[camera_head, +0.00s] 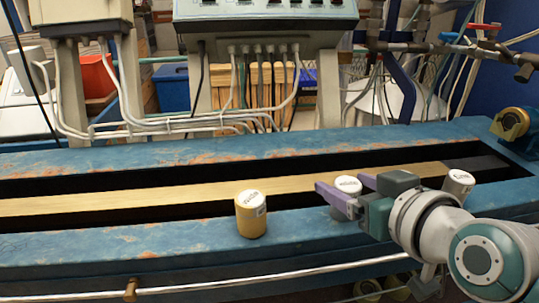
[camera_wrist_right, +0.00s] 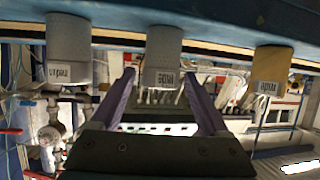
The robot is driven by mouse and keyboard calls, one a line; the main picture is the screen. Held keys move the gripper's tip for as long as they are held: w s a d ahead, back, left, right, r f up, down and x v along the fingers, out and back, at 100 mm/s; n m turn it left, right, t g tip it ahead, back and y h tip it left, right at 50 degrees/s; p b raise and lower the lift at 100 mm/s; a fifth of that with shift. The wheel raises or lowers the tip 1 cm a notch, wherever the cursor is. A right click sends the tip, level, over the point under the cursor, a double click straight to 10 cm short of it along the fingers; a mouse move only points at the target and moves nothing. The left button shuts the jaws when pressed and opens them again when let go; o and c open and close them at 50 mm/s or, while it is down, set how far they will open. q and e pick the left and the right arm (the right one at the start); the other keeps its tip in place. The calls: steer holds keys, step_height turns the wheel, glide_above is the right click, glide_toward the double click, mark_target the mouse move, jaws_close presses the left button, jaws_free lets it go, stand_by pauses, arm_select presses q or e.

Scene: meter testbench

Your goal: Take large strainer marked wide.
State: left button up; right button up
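Three short cylinders with labels, apparently the strainers, stand in a row along the front of the blue bench. The left one is tan (camera_head: 252,215), the middle one is pale (camera_head: 348,184), and the right one is pale (camera_head: 460,183). The middle one also shows in the right wrist view (camera_wrist_right: 163,58); its short upside-down label seems to read "WIDE". My right gripper (camera_head: 350,193) is open, its purple fingers on either side of the middle cylinder, with small gaps visible in the wrist view. The fingers hide part of that cylinder. My left gripper is in neither view.
In the wrist view, the tan cylinder (camera_wrist_right: 272,68) is at right and the other pale one (camera_wrist_right: 67,52) at left, both outside the fingers. A metal rail (camera_head: 230,285) runs along the bench's (camera_head: 130,245) front. A brass fitting (camera_head: 511,123) sits at the right end.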

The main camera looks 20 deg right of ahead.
jaws_close()
stand_by(0.4)
steer(key=shift+r, duration=0.1)
